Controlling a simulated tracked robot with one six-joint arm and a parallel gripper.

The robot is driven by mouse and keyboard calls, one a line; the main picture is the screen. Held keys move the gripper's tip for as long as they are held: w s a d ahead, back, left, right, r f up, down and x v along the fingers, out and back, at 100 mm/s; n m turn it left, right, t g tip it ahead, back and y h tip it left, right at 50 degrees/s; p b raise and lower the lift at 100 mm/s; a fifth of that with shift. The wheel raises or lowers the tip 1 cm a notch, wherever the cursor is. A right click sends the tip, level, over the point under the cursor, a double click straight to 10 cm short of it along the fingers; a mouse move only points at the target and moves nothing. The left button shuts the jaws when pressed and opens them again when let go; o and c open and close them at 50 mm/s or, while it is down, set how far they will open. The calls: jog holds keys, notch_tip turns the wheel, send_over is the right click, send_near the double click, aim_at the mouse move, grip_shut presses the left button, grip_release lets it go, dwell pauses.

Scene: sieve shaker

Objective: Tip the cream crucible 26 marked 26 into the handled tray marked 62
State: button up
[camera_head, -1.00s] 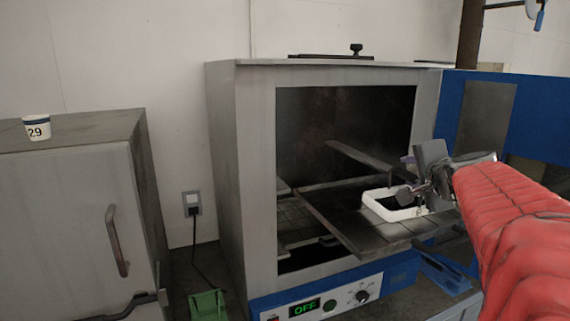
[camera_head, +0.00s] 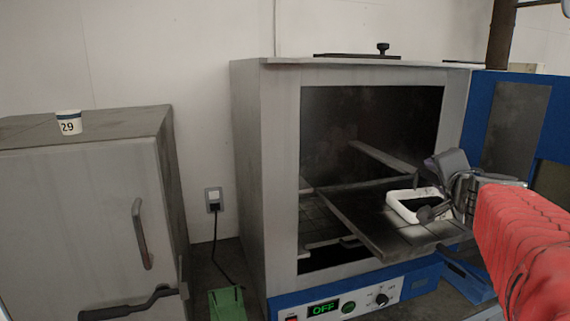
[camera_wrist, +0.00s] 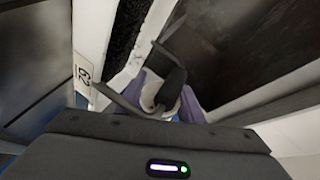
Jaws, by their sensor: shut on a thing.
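The handled tray (camera_head: 397,212) is white-rimmed with a dark inside and stands on the oven's pulled-out shelf. In the wrist view its pale rim (camera_wrist: 122,82) runs past the fingers, beside a white label (camera_wrist: 87,74) with sideways digits that look like 62. My gripper (camera_head: 447,192) is over the tray's right end. In the wrist view my gripper (camera_wrist: 165,88) is shut on a small pale thing, apparently the cream crucible (camera_wrist: 151,98). The fingers hide most of it, and its number does not show. I cannot tell how far it is tilted or whether anything pours.
The oven (camera_head: 256,170) is open, with its blue door (camera_head: 555,110) swung right. The shelf (camera_head: 362,222) has bare room left of the tray. A cup marked 29 (camera_head: 69,122) stands on the grey cabinet (camera_head: 75,200) at left. A green object (camera_head: 227,303) lies below.

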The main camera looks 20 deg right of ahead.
jog(key=shift+r, duration=0.15)
jog(key=shift+d+m+g+y, duration=0.15)
jog(key=shift+m+g+y, duration=0.25)
jog(key=shift+m+y, duration=0.4)
jog(key=shift+m, duration=0.5)
jog(key=shift+y, duration=0.4)
jog(key=shift+d+r+m+g+y, duration=0.15)
jog(key=shift+m+g+y, duration=0.3)
jog(key=shift+m, duration=0.35)
jog(key=shift+r+m+y, duration=0.15)
jog(key=shift+m+y, duration=0.55)
jog(key=shift+y, duration=0.05)
